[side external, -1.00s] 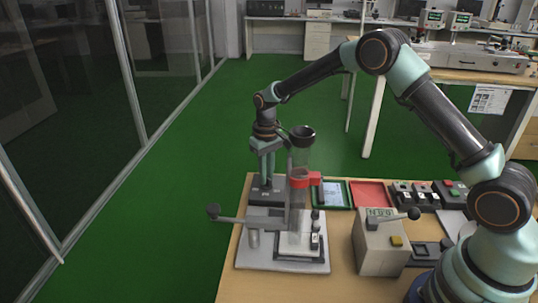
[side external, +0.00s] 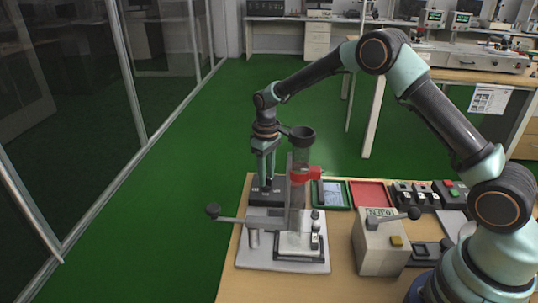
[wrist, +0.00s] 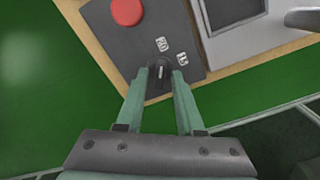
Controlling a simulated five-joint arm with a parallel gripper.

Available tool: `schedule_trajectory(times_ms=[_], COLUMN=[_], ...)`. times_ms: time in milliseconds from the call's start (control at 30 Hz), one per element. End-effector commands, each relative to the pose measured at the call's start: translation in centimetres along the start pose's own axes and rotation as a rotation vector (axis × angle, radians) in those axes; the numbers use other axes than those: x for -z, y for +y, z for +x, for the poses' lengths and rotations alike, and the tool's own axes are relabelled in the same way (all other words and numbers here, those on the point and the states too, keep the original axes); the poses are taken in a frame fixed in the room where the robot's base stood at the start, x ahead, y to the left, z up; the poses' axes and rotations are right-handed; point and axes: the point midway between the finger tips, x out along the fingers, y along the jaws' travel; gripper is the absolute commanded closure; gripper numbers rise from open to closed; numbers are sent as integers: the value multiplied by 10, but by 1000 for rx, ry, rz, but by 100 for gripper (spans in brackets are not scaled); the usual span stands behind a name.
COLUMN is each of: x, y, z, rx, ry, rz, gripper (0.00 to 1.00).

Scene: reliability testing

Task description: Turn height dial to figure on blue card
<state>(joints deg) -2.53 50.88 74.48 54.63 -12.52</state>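A small black dial (wrist: 161,67) with a light pointer line sits on a dark grey panel (wrist: 130,45), beside labels reading 20 and 15. My gripper (wrist: 161,74) points down at the panel, its two fingers on either side of the dial. A gap shows between the fingers; I cannot tell whether they touch the dial. In the side view my gripper (side external: 265,182) is over the dark control box (side external: 262,197) behind the press, and the dial is hidden. A pale blue card or screen (side external: 334,195) lies in a green-rimmed tray; its figure is unreadable.
A clear upright tube (side external: 302,158) with a red clamp (side external: 306,174) and a lever (side external: 213,210) stands close in front of my gripper. A red tray (side external: 371,194), switch boxes (side external: 410,194) and a beige counter box (side external: 381,242) stand to the right. A red button (wrist: 126,11) is near the dial.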

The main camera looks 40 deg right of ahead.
Motion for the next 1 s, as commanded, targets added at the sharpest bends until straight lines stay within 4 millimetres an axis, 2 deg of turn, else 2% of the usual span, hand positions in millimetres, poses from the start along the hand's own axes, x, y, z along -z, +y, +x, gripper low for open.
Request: schedule_trajectory(times_ms=[167, 700, 1000], x=[0, 0, 0], y=[0, 0, 0], z=[-5, -43, -45], rx=[0, 0, 0], ry=[1, 2, 0], rz=[1, 1, 1], gripper=[64, 64, 64])
